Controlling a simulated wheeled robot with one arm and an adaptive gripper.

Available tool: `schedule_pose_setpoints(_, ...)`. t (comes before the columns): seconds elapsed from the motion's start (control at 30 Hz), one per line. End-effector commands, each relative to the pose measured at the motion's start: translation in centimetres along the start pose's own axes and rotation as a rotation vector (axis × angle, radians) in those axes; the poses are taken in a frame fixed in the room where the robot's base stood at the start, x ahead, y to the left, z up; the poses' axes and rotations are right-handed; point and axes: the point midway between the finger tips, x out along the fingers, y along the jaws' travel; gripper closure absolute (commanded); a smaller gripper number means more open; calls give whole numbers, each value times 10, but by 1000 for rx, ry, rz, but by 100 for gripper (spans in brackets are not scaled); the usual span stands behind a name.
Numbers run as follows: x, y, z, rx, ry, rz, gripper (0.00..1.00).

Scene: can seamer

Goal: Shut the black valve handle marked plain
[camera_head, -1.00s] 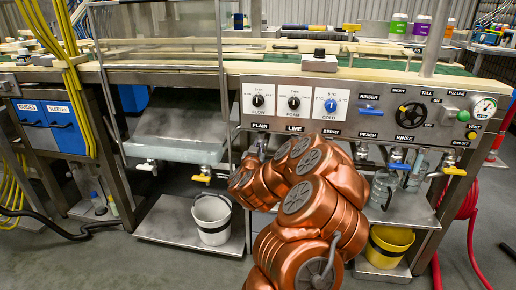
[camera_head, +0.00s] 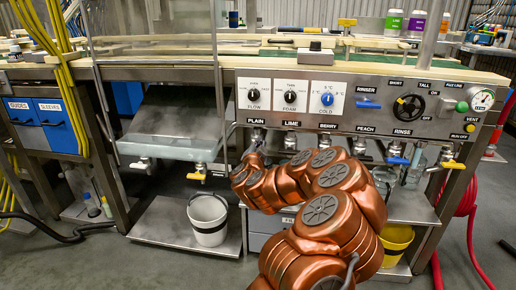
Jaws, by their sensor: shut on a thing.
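The PLAIN label (camera_head: 256,121) is at the left end of the steel panel's lower edge. The plain valve (camera_head: 257,133) sits just below it, its lower part largely covered by my gripper (camera_head: 255,147). My gripper is small in the head view and reaches up to this valve from my copper arm. It is shut on the black valve handle, which is mostly hidden behind the fingers, so its exact angle cannot be told.
The lime valve (camera_head: 290,140) and the berry valve (camera_head: 324,141) hang close on the right. A steel tray (camera_head: 172,148) is on the left. A white bucket (camera_head: 208,220) stands below, and a yellow bucket (camera_head: 396,246) is at lower right.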

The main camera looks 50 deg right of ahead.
Motion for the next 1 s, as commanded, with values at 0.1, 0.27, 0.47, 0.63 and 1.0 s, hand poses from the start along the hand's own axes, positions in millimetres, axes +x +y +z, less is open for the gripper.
schedule_pose_setpoints(0.1, 1, 4, -1, 39, 4, 5, 100)
schedule_pose_setpoints(0.27, 1, 4, -1, 67, 4, 4, 100)
schedule_pose_setpoints(0.47, 1, 4, -2, 75, 4, 4, 100)
schedule_pose_setpoints(0.63, 1, 4, -2, 75, 4, 4, 100)
schedule_pose_setpoints(1.0, 0, 2, 0, 74, 1, 1, 62)
